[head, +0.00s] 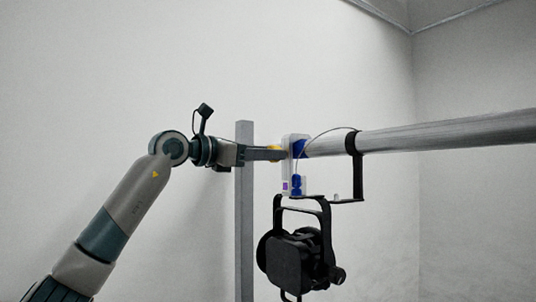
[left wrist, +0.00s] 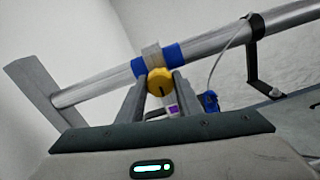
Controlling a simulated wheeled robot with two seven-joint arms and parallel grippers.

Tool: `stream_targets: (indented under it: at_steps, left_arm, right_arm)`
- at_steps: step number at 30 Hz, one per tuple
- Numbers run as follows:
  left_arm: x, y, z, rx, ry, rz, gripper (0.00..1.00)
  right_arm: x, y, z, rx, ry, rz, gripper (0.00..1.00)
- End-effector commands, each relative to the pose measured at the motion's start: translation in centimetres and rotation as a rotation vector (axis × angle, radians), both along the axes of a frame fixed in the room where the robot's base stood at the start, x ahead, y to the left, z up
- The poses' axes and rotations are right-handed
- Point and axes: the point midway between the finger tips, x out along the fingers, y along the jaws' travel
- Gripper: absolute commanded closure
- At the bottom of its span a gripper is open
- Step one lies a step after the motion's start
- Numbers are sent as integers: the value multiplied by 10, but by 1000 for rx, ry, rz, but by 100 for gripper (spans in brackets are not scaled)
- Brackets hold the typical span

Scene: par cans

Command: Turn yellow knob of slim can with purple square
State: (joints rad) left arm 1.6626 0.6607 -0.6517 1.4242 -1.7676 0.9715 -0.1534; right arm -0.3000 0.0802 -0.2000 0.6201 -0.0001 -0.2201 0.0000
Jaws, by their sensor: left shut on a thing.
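The yellow knob (left wrist: 159,80) is between the two fingers of my left gripper (left wrist: 160,88) in the left wrist view; the gripper is shut on it. In the head view my left gripper (head: 277,154) reaches in from the left, and only a little of the yellow knob (head: 273,148) shows above its fingers. The knob sits by a whitish clamp (head: 296,145) on the pipe. A small purple square (head: 286,186) shows on a white tag low on the clamp, and the purple square (left wrist: 172,110) also shows below the knob. The black can (head: 296,258) hangs beneath. My right gripper is not in view.
A grey horizontal pipe (head: 450,132) runs to the right, and a grey upright post (head: 244,210) stands behind my left gripper. A black bracket (head: 358,175) hangs from the pipe, with a thin cable looping to the clamp. Space below left is clear.

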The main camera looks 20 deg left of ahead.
Motion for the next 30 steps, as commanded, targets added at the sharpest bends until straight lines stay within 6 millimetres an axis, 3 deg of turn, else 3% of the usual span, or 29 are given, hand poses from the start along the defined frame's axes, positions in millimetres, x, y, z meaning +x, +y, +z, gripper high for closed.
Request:
stream_targets:
  at_steps: [30]
  left_arm:
    - [0, -1, -2, 763, -589, 0, 90]
  right_arm:
    - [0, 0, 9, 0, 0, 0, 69]
